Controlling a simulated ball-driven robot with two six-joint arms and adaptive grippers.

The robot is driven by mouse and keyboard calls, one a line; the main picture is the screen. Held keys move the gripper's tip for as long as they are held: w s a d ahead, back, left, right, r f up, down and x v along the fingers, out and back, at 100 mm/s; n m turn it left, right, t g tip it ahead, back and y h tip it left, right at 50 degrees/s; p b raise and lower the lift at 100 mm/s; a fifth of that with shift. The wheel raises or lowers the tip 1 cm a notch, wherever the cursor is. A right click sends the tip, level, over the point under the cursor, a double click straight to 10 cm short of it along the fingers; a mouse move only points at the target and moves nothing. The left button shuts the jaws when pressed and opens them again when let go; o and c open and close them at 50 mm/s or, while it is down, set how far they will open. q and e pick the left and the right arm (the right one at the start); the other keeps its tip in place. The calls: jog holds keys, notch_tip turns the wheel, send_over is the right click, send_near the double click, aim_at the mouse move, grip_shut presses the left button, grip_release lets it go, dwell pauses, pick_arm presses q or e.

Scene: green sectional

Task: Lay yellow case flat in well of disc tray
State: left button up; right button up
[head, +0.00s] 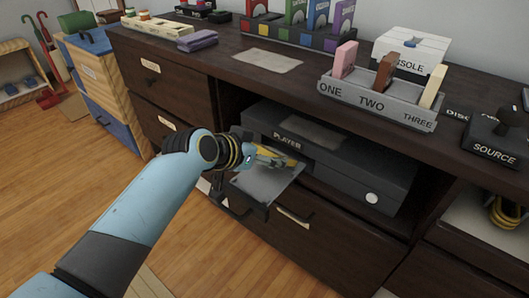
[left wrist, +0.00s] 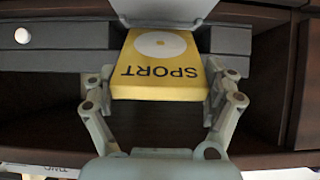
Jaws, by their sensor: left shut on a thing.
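The yellow case (head: 283,161) is held by my left gripper (head: 264,157) at the disc tray (head: 270,187) of the player. In the left wrist view the case (left wrist: 158,85) reads SPORT upside down and has a pale disc picture. My left gripper's fingers (left wrist: 162,92) are shut on its two sides. The tray (left wrist: 165,8) shows grey beyond the case. The gripper and case hide part of the tray, and I cannot tell whether the case touches it. My right gripper is not in view.
The dark player (head: 335,160) sits in an open shelf bay under the cabinet top (head: 225,52). Above it stands a slotted holder marked ONE, TWO, THREE (head: 375,100) with several cases. Coloured cases stand in a rack (head: 290,37) behind. A drawer front lies below the tray.

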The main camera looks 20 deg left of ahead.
pick_arm(q)
jog(key=shift+s+f, duration=0.1)
jog(key=shift+f, duration=0.15)
jog(key=shift+r, duration=0.15)
jog(key=o, duration=1)
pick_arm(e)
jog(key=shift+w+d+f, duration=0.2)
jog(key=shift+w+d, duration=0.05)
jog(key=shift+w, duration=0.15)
pick_arm(q)
jog(key=v, duration=1.2)
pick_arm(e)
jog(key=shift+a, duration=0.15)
pick_arm(q)
jog(key=shift+s+a, duration=0.1)
